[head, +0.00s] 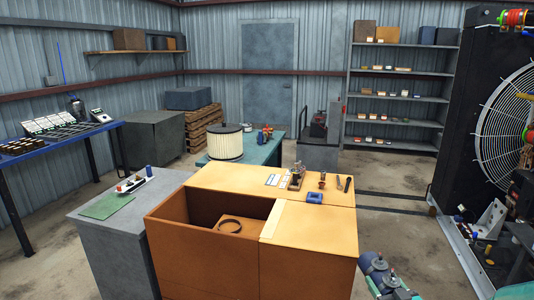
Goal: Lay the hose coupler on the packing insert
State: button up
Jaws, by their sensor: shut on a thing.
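An open orange-brown crate (190,272) stands at the front centre. A brown block inside it, which may be the packing insert (247,223), carries a dark ring (230,227). The crate's inner floor is partly hidden by its front wall. I cannot make out a hose coupler for certain in the head view.
A grey cabinet (115,255) with a green mat (107,206) stands left. A large fan unit (455,120) bounds the right.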

jog(key=a+f+m+h, duration=0.1)
jog(key=a+f+h, duration=0.1)
jog(key=a+f, duration=1.5)
jog(key=shift+w+a, duration=0.35)
jog(key=shift+a, duration=0.7)
